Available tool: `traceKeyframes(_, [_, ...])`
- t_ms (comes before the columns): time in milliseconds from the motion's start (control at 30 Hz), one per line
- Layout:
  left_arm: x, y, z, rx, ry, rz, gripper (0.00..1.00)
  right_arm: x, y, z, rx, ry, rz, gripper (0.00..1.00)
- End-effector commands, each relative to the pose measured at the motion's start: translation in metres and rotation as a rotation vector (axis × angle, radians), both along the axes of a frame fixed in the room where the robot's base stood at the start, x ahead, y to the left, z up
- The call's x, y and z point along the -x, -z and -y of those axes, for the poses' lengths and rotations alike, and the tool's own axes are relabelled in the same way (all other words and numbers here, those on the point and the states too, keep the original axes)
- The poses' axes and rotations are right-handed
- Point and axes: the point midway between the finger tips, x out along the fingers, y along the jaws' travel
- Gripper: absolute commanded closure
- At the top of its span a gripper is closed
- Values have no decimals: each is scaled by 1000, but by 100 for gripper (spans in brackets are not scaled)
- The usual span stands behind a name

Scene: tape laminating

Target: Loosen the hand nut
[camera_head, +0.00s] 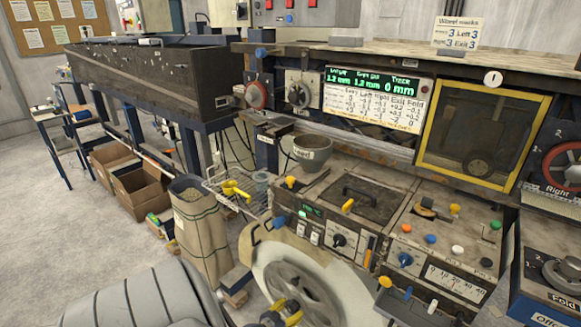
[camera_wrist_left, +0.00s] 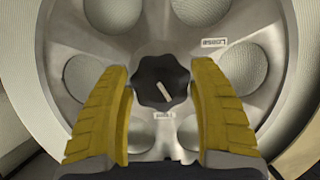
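The black lobed hand nut (camera_wrist_left: 163,80) with a pale pointer mark sits at the hub of a grey metal reel with round holes (camera_wrist_left: 80,75). My left gripper (camera_wrist_left: 161,85) is open, its two yellow fingers on either side of the nut. Narrow gaps seem to remain between fingers and nut; contact cannot be told. A label reading "Loose" (camera_wrist_left: 214,43) is at the nut's upper right. Another label (camera_wrist_left: 164,115) below it is too small to read. In the head view my left gripper (camera_head: 282,314) is low in front of the reel (camera_head: 300,283); the nut cannot be made out there. My right gripper is not in view.
The control console (camera_head: 345,235) with knobs and buttons stands above and right of the reel. A grey bowl (camera_head: 312,152) rests at its back left. A paper sack (camera_head: 200,230) and a wire basket (camera_head: 237,185) with yellow items stand left of the reel.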

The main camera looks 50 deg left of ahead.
Motion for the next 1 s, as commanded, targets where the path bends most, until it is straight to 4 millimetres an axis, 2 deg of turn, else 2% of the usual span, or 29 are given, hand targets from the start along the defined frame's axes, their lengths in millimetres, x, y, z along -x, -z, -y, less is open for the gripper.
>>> traceKeyframes(33, [0, 0, 0, 0, 0, 0, 46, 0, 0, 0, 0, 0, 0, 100])
traceKeyframes(300, [0, 0, 0, 0, 0, 0, 75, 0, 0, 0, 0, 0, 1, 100])
traceKeyframes(467, [0, 0, 0, 27, 2, 6, 76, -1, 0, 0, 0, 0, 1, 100])
traceKeyframes(1000, [0, 2, 1, 328, 0, 80, 76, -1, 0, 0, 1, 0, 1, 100])
